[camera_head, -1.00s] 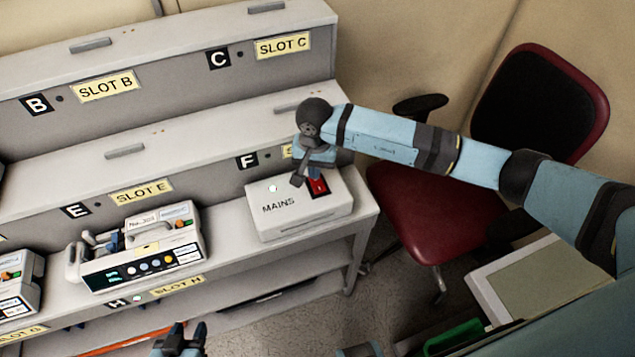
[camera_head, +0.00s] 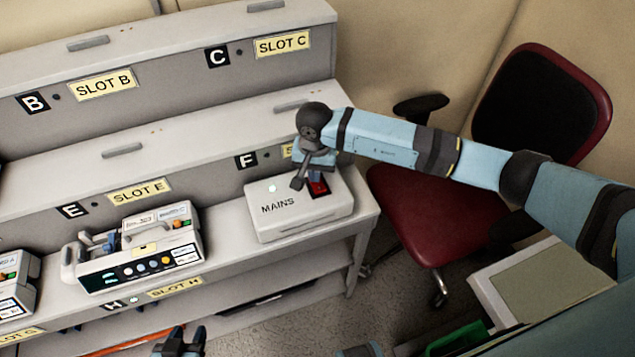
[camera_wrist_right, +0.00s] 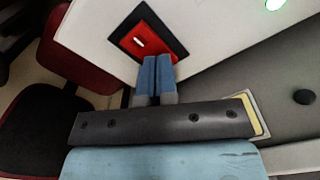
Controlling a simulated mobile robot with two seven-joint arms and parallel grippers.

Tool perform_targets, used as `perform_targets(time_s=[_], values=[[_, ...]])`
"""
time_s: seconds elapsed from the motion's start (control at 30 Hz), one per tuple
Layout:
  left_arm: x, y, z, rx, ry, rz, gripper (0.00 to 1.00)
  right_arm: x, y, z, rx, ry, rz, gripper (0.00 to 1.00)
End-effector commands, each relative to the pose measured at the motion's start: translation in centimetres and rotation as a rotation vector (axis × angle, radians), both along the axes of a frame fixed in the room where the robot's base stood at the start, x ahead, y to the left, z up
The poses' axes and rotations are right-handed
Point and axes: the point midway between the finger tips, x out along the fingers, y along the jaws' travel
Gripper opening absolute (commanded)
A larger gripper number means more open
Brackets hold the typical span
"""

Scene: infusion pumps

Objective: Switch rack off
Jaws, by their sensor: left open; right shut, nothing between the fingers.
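The white MAINS box (camera_head: 280,221) sits at the right end of the lower shelf. Its red rocker switch (camera_head: 319,190) is partly covered by my right gripper (camera_head: 317,178), which is shut and empty with its fingers pointing down. In the right wrist view, the shut blue fingers (camera_wrist_right: 156,62) overlap the lower edge of the red switch (camera_wrist_right: 137,40); I cannot tell whether they touch it. A small bright lamp (camera_head: 272,188) on the box is lit and shows greenish in the wrist view (camera_wrist_right: 276,3). My left gripper (camera_head: 182,340) is open and empty at the bottom edge.
An infusion pump (camera_head: 140,255) with a lit display stands left of the box. Another pump (camera_head: 15,285) is cut off at the left edge. A red chair (camera_head: 430,215) stands right of the rack (camera_head: 120,155). The floor between them is partly clear.

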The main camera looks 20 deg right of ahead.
Motion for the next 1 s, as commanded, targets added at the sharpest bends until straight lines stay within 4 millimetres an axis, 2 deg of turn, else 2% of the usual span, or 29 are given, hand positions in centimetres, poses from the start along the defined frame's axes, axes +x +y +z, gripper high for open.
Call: perform_targets(time_s=[0.23,0.43,1.0], values=[[0.0,0.0,-0.4,0.000,0.000,0.000,0.43,-0.1,0.0,-0.6,0.000,0.001,0.000,0.00],[0.0,0.0,-0.1,0.000,0.000,0.000,0.43,-0.1,0.0,-0.1,-0.001,0.003,0.000,0.00],[0.0,0.0,1.6,0.000,0.000,0.000,0.43,0.0,0.0,4.5,-0.001,0.000,0.001,0.00]])
